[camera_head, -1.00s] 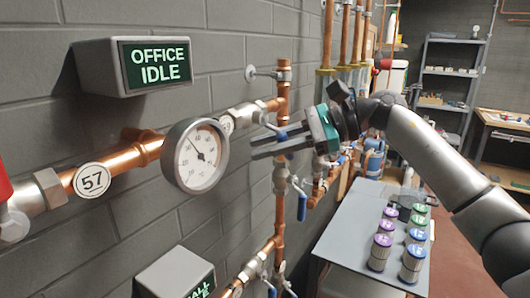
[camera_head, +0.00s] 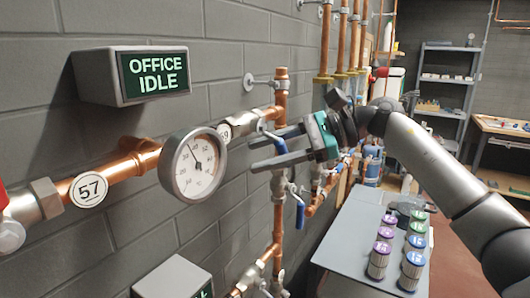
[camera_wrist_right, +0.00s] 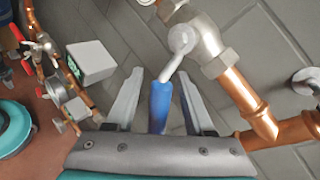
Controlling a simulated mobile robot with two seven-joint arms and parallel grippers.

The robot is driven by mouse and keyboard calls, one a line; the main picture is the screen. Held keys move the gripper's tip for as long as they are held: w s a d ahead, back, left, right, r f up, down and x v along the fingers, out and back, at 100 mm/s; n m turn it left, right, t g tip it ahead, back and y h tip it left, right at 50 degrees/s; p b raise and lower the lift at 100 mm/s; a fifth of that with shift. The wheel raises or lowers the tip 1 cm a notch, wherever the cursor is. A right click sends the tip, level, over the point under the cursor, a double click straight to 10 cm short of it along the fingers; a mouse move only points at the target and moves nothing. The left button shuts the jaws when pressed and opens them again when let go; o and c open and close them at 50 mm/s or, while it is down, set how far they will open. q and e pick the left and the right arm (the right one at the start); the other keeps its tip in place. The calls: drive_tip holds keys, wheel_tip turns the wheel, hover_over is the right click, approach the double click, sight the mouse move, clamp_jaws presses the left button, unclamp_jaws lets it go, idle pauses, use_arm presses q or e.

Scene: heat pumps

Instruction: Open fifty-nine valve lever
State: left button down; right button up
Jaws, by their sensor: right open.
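A valve (camera_head: 243,119) sits on the wall pipe behind a round gauge (camera_head: 195,166). Its round tag (camera_head: 224,133) is partly hidden by the gauge and too small to read surely. A blue-handled lever (camera_head: 273,142) hangs from this valve, partly hidden by my fingers. My right gripper (camera_head: 252,154) is open at the lever. In the right wrist view, the blue handle (camera_wrist_right: 160,104) lies between the two open fingers, with a gap on each side. Its metal stem runs up to the valve body (camera_wrist_right: 203,42). My left gripper is out of view.
A pipe tagged 57 (camera_head: 88,189) runs at the left under an "OFFICE IDLE" sign box (camera_head: 131,75). Another blue lever (camera_head: 300,213) hangs below my gripper. A grey table (camera_head: 345,232) with several labelled canisters stands at the lower right.

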drive_tip(key=v, duration=1.5)
drive_tip(key=shift+b, duration=0.4)
drive_tip(key=shift+d, duration=0.1)
